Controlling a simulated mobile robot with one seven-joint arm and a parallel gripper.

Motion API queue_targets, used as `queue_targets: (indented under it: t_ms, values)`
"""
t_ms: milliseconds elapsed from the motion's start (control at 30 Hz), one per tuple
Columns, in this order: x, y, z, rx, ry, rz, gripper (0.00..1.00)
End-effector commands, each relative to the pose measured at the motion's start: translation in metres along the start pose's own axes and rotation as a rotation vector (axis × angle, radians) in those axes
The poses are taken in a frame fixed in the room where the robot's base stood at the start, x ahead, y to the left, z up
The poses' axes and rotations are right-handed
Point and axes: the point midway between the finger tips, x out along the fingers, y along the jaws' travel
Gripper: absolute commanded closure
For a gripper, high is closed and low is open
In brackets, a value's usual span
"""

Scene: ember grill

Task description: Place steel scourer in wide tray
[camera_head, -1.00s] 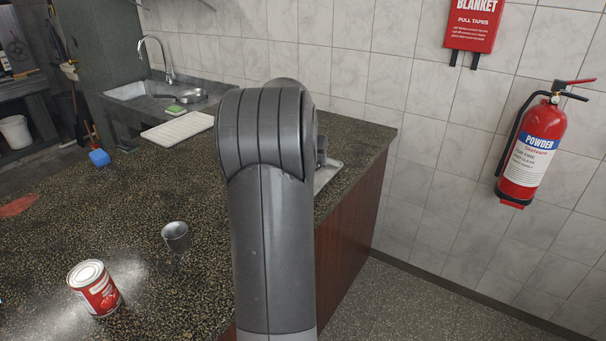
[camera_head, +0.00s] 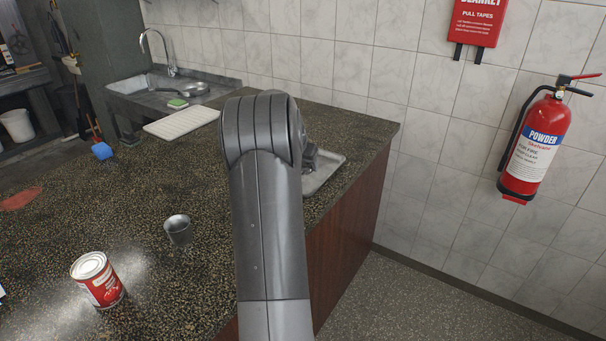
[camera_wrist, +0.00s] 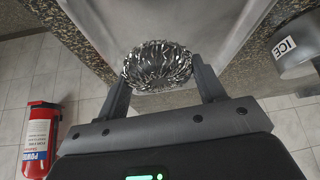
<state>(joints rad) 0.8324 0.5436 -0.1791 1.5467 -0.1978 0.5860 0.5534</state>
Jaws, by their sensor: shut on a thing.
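The steel scourer (camera_wrist: 157,66) is a coil of shiny metal in the wrist view. My gripper (camera_wrist: 160,85) is shut on it, one finger on each side. In the wrist view the scourer overlaps the edge of the wide tray (camera_wrist: 190,22), a grey metal tray; whether they touch I cannot tell. In the head view the tray (camera_head: 327,172) lies on the counter near its right edge, partly behind my arm. A small part of my gripper shows above it there. The scourer is hidden in that view.
A red can (camera_head: 98,280) and a metal cup (camera_head: 178,230) stand on the speckled counter, left of my arm. A white draining board (camera_head: 182,122) lies near the sink (camera_head: 140,88). A cylinder labelled ICE (camera_wrist: 292,52) is right of the gripper. A fire extinguisher (camera_head: 533,150) hangs on the wall.

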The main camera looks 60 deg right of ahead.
Motion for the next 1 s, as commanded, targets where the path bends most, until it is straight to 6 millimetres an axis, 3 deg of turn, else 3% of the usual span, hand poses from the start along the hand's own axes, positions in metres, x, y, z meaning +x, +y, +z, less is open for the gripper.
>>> queue_targets:
  t_ms: [333,700,733,1000]
  values:
    - [0.034,-0.001,0.020,0.001,-0.002,0.001,0.58]
    - [0.038,-0.001,0.022,0.000,-0.001,0.000,0.58]
    - [0.038,-0.001,0.022,0.001,0.000,0.000,0.35]
    - [0.038,-0.001,0.021,0.000,0.000,0.000,0.15]
